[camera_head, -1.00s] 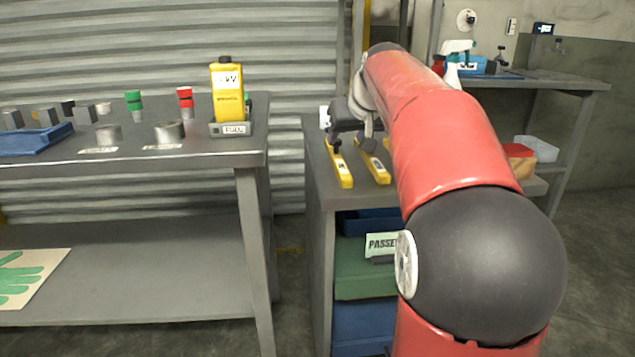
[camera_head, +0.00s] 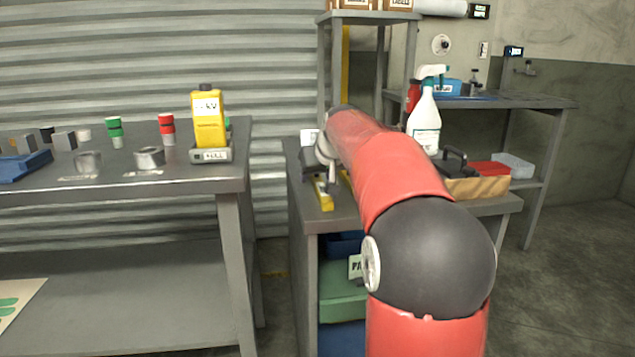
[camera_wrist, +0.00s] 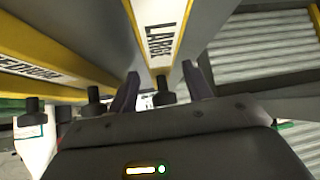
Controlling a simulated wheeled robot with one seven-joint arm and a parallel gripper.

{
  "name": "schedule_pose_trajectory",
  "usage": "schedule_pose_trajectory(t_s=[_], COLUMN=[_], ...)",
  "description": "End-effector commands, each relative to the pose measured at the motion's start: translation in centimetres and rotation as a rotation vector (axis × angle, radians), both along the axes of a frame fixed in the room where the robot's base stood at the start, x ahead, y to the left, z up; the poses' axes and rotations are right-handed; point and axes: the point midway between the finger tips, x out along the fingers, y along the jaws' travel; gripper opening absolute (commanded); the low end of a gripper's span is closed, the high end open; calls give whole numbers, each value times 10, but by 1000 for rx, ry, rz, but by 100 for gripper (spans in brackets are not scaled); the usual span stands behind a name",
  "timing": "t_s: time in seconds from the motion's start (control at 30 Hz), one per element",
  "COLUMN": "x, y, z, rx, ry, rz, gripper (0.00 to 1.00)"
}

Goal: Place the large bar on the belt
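The large bar (camera_wrist: 160,32), yellow with a pale label reading LARGE, lies on the grey bench in the wrist view. In the head view, the yellow bar at the left of the bench (camera_head: 322,195) appears to be the same one. My gripper (camera_wrist: 161,74) is open, with its dark fingers on either side of the bar's near end and a black knob between them. I cannot tell whether the fingers touch it. The medium bar (camera_wrist: 60,78) lies left of it in the wrist view. In the head view my arm hides most of my gripper. I make out no belt.
A grey table (camera_head: 120,190) at left holds a yellow bottle (camera_head: 209,120) and metal parts; a gap separates it from the bench (camera_head: 303,205). A white spray bottle (camera_head: 425,125), a black-handled item and a brown box (camera_head: 480,188) stand right of my arm. Bins fill the shelf below.

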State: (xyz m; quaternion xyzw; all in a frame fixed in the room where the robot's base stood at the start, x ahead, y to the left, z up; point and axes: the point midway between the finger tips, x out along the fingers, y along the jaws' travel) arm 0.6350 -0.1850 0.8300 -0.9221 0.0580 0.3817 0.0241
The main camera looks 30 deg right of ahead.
Motion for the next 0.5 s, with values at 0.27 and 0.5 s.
schedule_pose_trajectory(t_s=[0.27, 0.5], x=[0, 0], y=[0, 0], z=[0, 1], rx=[0, 0], ry=[0, -1], rz=[0, 0], gripper=[14, 0])
